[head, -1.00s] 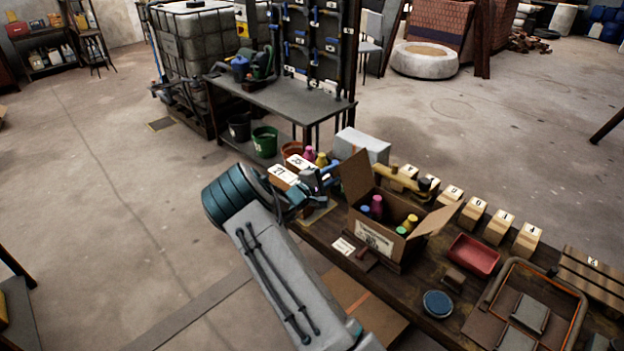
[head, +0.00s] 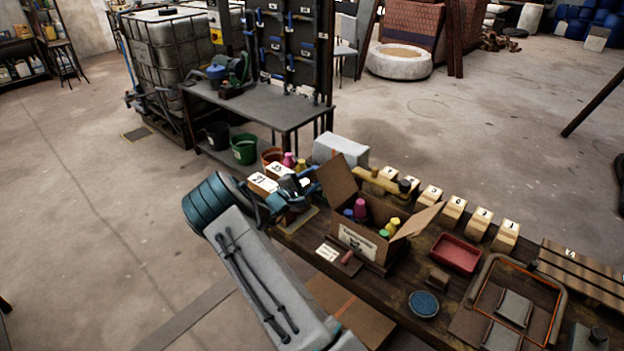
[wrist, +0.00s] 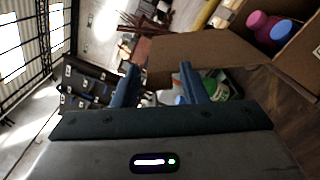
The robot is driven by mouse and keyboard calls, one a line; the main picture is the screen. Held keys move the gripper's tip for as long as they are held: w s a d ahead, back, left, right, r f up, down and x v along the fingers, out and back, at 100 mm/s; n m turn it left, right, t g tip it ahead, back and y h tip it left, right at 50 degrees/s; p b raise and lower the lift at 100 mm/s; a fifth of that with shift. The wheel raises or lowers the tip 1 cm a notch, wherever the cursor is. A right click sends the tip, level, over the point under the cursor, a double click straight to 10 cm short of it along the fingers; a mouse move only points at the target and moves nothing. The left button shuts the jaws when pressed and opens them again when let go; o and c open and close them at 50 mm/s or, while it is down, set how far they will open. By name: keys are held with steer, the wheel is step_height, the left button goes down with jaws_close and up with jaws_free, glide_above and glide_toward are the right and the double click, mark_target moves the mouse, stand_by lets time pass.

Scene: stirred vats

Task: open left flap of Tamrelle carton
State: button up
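The open carton (head: 358,240) stands on the wooden bench with several coloured bottles inside; its printed label is too small to read. Its left flap (head: 343,178) stands up and leans outward to the left. Its right flap (head: 416,221) is folded outward. My gripper (head: 303,184) is just left of the left flap, partly hidden by its own wrist. In the wrist view my gripper (wrist: 159,69) has its two fingers apart with nothing held. The left flap (wrist: 200,55) shows as a brown panel beyond the fingertips; whether they touch it I cannot tell.
White-topped boxes (head: 263,184) stand close by my gripper. A grey box (head: 340,150) is behind the carton. A red tray (head: 456,253), a blue round dish (head: 424,304) and numbered blocks (head: 453,210) lie to the right. Open floor is at the left.

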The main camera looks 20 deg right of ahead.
steer(key=shift+o, duration=0.3)
steer(key=shift+a, duration=0.15)
steer(key=shift+a, duration=0.1)
steer(key=b+v, duration=0.3)
steer(key=v, duration=1)
steer(key=shift+s+a, duration=0.15)
steer(key=shift+a, duration=0.15)
